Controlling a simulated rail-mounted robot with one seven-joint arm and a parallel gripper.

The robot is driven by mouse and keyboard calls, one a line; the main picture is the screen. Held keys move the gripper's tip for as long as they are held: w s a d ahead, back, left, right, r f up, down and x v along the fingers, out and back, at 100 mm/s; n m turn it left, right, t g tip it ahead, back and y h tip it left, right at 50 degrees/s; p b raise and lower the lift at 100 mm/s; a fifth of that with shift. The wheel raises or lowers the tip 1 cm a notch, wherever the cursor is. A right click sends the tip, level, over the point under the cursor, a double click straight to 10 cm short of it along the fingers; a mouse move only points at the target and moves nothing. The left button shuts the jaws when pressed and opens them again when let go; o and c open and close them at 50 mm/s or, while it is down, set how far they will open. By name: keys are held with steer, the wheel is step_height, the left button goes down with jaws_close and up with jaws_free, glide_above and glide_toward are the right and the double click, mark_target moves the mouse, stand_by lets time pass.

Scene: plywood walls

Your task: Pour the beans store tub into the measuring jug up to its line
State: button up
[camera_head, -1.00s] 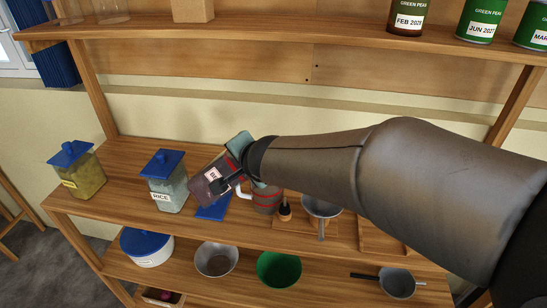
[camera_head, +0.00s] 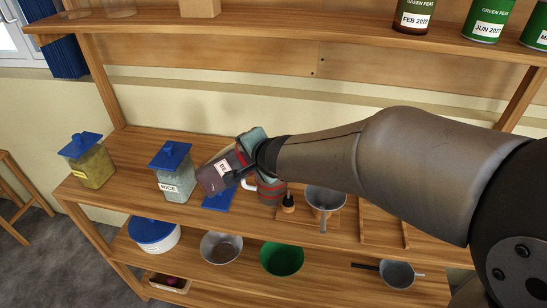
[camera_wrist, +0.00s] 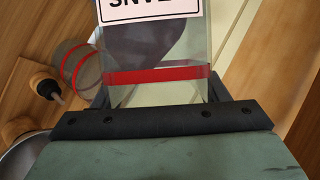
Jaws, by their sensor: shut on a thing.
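The beans store tub (camera_head: 211,179) is clear with dark contents and a white label. It is tilted in my gripper (camera_head: 246,158), which is shut on it. In the wrist view the tub (camera_wrist: 150,48) shows its label upside down, dark contents toward the far end and a red band across it. The measuring jug (camera_head: 271,190), with red bands and a pale handle, stands on the shelf just right of the tub, partly hidden by my gripper. The jug (camera_wrist: 78,62) also shows left of the tub in the wrist view. Its fill level cannot be seen.
A blue lid (camera_head: 218,200) lies below the tub. The rice tub (camera_head: 175,180) and a yellowish tub (camera_head: 92,165) stand left. A small dark-topped bottle (camera_head: 289,203) and a metal funnel (camera_head: 325,200) stand right of the jug. Bowls (camera_head: 282,260) sit on the lower shelf.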

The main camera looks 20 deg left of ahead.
steer(key=shift+w+d+r+m+y+p, duration=0.15)
steer(key=shift+d+r+m+y+p, duration=0.15)
steer(key=shift+p, duration=0.85)
steer(key=shift+w+d+r+m+g+y+p, duration=0.15)
steer(key=shift+w+d+m+g+y+p, duration=0.3)
steer(key=shift+d+p, duration=0.3)
stand_by(2.4)
steer(key=a+f+b, duration=0.1)
steer(key=b, duration=0.1)
steer(key=s+a+n+t+h+b, duration=0.1)
steer(key=b, duration=0.1)
steer(key=shift+s+a+f+n+h+b, duration=0.2)
steer(key=shift+s+f+n+h+b, duration=0.05)
steer(key=shift+f+b, duration=0.15)
steer(key=shift+a+h+b, duration=0.15)
steer(key=shift+h+b, duration=0.15)
steer(key=shift+b, duration=0.55)
steer(key=shift+r+n+p, duration=0.3)
steer(key=shift+r, duration=0.3)
steer(key=shift+t+b, duration=0.25)
steer(key=shift+b, duration=0.4)
